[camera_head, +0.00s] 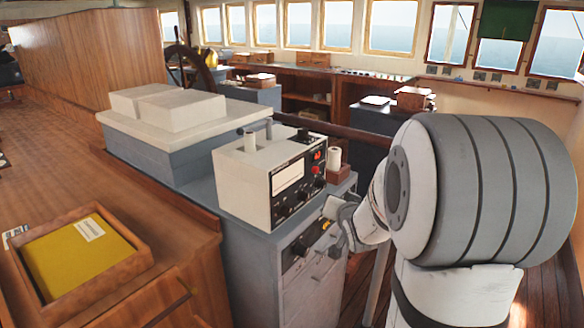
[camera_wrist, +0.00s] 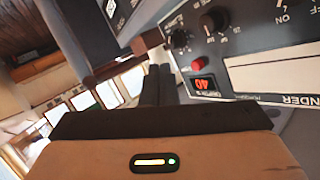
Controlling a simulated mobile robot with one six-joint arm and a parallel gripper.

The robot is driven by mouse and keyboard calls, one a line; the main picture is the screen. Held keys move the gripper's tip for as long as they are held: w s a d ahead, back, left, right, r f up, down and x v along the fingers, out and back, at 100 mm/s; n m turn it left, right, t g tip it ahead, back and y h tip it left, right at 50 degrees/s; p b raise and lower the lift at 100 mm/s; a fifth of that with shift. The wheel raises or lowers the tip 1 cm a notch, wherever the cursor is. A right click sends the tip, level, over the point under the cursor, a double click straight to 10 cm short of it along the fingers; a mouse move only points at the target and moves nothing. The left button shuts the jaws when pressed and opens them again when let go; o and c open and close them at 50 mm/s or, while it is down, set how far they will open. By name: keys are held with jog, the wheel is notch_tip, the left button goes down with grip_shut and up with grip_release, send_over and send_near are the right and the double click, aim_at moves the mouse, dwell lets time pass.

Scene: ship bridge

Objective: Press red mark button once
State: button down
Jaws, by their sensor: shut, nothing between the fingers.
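The red button (camera_head: 316,169) is a small round knob on the black front panel of a cream instrument box (camera_head: 242,190). It sits just below a small red display. In the wrist view the red button (camera_wrist: 197,64) shows tilted, to the right of my fingertips, beside the lit red display (camera_wrist: 201,85). My gripper (camera_wrist: 158,70) is shut and empty, its dark fingers side by side. In the head view my gripper (camera_head: 335,210) is in front of the box, below and right of the button. The fingers look apart from the button.
Black knobs (camera_wrist: 213,20) sit close to the button on the same panel. A white cylinder (camera_head: 334,158) stands on a brown block just right of the box. A grey cabinet (camera_head: 300,285) is under the box. A wooden tray (camera_head: 140,262) with a yellow folder lies at left.

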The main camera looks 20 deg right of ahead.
aim_at(316, 170)
jog(key=w+d+r+m+t, duration=0.2)
jog(key=w+d+t, duration=0.1)
jog(key=d+t, duration=0.2)
jog(key=shift+d, duration=0.6)
jog(key=shift+a+r+p, duration=0.1)
jog(key=shift+p, duration=0.2)
jog(key=w+a, duration=0.5)
jog(key=w, duration=0.1)
jog(key=shift+w+a+p, duration=0.15)
jog(key=shift+w+p, duration=0.2)
jog(key=shift+w, duration=0.05)
jog(key=shift+w+a+b, duration=0.1)
jog(key=shift+w+b, duration=0.05)
jog(key=shift+b, duration=0.15)
dwell(1.2)
